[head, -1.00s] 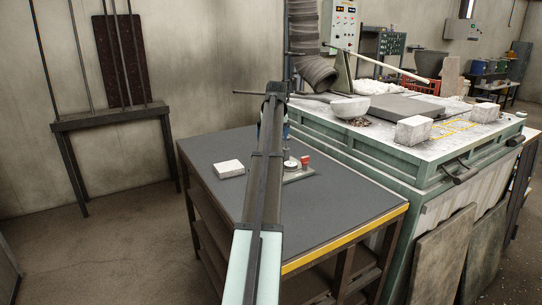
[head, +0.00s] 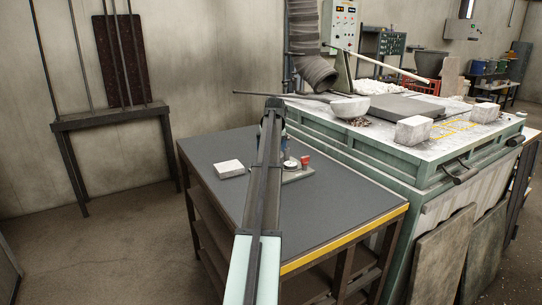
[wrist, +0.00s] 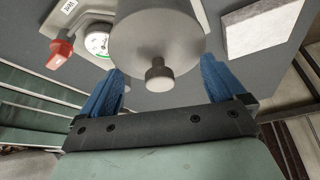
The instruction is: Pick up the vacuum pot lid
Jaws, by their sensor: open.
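The vacuum pot lid (wrist: 157,38) is a round grey disc with a small knob (wrist: 158,75) in the wrist view. My gripper (wrist: 160,80) is open, with one blue finger on each side of the knob and a gap between them. Nothing is held. I cannot tell how far the fingertips are from the lid. In the head view my arm hides the lid and most of the gripper above the dark table (head: 330,205).
Beside the pot are a round gauge (wrist: 96,42) and a red valve handle (wrist: 61,51). A pale block (head: 229,168) lies on the table's left. The ladle (head: 349,107) rests on the green bench (head: 395,155) behind, its handle extending left. The front of the table is clear.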

